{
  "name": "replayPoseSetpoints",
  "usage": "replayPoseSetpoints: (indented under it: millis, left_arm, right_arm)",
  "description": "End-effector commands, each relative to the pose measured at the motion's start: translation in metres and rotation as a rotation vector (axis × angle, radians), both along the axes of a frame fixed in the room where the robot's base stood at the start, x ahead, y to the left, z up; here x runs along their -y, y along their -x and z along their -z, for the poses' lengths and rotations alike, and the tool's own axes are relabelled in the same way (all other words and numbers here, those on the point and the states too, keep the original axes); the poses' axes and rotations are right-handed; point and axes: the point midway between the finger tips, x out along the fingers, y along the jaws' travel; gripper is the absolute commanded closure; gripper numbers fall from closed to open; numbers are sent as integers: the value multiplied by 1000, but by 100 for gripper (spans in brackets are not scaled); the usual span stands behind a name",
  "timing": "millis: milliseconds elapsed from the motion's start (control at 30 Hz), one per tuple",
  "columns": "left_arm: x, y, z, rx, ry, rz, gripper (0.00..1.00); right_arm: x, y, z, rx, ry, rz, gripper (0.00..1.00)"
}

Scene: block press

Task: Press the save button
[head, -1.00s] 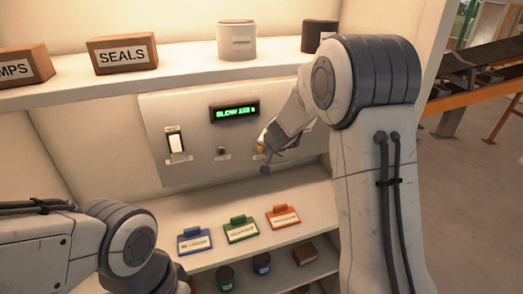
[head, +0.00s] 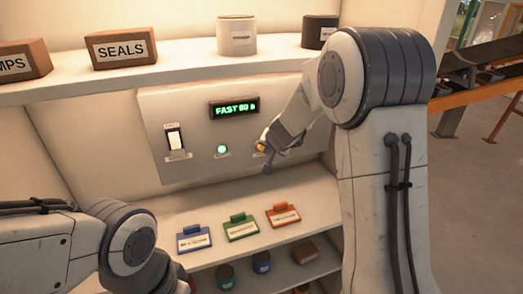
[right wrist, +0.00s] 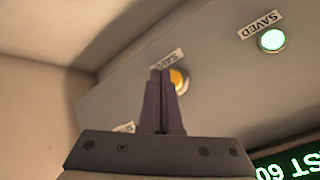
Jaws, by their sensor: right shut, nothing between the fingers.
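The orange save button (right wrist: 178,80) is on the grey panel (head: 190,113), under a "SAVE" label. My right gripper (right wrist: 160,78) is shut and empty, its fingertips at the button and covering its left part; I cannot tell whether they press it. In the head view the right gripper (head: 267,165) is at the panel's right part, with the orange button (head: 262,147) beside it. The "SAVED" lamp (right wrist: 271,40) glows pale green and also shows in the head view (head: 222,149). The display (head: 234,108) reads "FAST 60 s". My left gripper is not visible.
A white rocker switch (head: 174,140) is at the panel's left. The shelf above holds a SEALS box (head: 121,49) and a white canister (head: 237,36). Blue (head: 194,239), green (head: 240,228) and orange (head: 283,215) tagged items lie on the shelf below.

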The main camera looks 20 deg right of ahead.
Motion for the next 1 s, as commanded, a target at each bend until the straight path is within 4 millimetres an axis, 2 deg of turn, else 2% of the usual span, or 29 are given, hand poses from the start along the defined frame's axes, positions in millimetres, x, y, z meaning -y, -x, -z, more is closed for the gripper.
replayPoseSetpoints:
  millis: [367, 800, 1000]
  left_arm:
    - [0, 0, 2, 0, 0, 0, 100]
    - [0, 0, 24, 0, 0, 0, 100]
    - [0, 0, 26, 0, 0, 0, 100]
  right_arm:
    - [0, 4, 1, -1, -1, 0, 100]
    - [1, 44, 2, -1, -1, 0, 100]
    - [1, 52, 1, -2, -1, -1, 100]
